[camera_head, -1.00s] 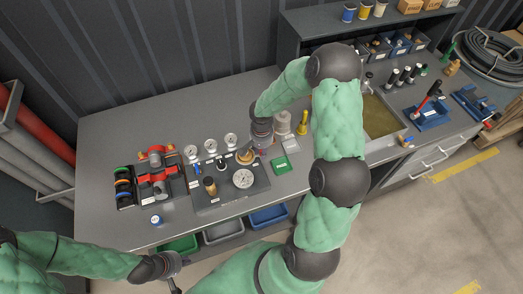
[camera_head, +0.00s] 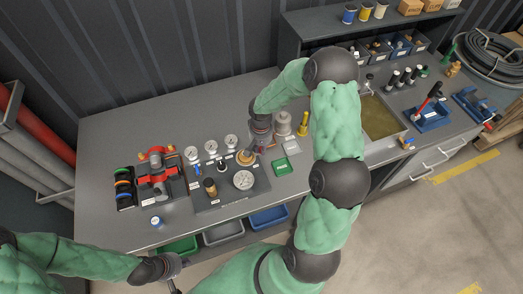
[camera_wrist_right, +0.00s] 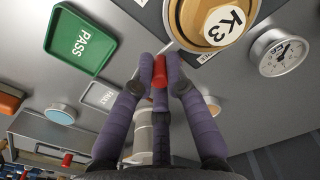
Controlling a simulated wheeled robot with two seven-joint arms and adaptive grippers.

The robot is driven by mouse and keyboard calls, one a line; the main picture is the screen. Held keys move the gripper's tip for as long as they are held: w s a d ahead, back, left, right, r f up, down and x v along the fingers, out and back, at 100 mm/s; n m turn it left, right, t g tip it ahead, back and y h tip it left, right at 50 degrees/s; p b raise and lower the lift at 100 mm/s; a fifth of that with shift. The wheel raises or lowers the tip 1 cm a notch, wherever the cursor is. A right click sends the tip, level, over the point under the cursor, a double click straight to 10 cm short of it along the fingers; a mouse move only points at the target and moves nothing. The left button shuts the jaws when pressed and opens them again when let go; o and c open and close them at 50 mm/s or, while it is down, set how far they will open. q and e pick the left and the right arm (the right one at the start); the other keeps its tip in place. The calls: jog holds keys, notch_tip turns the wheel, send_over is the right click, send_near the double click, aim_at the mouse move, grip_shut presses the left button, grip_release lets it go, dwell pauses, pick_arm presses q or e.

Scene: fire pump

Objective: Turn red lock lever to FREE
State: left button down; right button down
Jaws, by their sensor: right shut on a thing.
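The red lock lever (camera_wrist_right: 160,72) shows as a small red end between the fingertips of my right gripper (camera_wrist_right: 160,70) in the right wrist view. The fingers are shut on it. A round brass-coloured part with a white K3 label (camera_wrist_right: 218,20) is just beyond the fingertips. In the head view my right gripper (camera_head: 253,150) is over the right part of the dark gauge board (camera_head: 220,203), and the lever is hidden there. No FREE marking is legible. My left gripper (camera_head: 180,274) is at the lower left, off the bench front, with its fingers apart and empty.
A green PASS tray (camera_wrist_right: 82,45) and a grey FAULT tray (camera_wrist_right: 101,97) lie beside the board. A dial gauge (camera_wrist_right: 279,54) is close on the other side. A red-handled fitting (camera_head: 157,180) stands to the left.

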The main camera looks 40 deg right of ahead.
jog(key=w+n, duration=0.1)
jog(key=n, duration=0.1)
jog(key=w+n, duration=0.1)
jog(key=shift+w+d+n, duration=0.1)
jog(key=shift+d+n, duration=0.1)
jog(key=shift+n, duration=0.2)
jog(key=shift+w+a+r+n, duration=0.1)
jog(key=shift+w+n, duration=0.35)
jog(key=shift+n, duration=0.35)
jog(key=shift+w+a+f+n, duration=0.1)
jog(key=shift+w+n, duration=0.3)
jog(key=shift+n, duration=0.4)
jog(key=shift+w+a+r+n, duration=0.1)
jog(key=shift+w+n, duration=0.35)
jog(key=shift+n, duration=0.35)
jog(key=shift+w, duration=0.1)
jog(key=c, duration=1.5)
grip_release()
notch_tip(320, 180, up, 12)
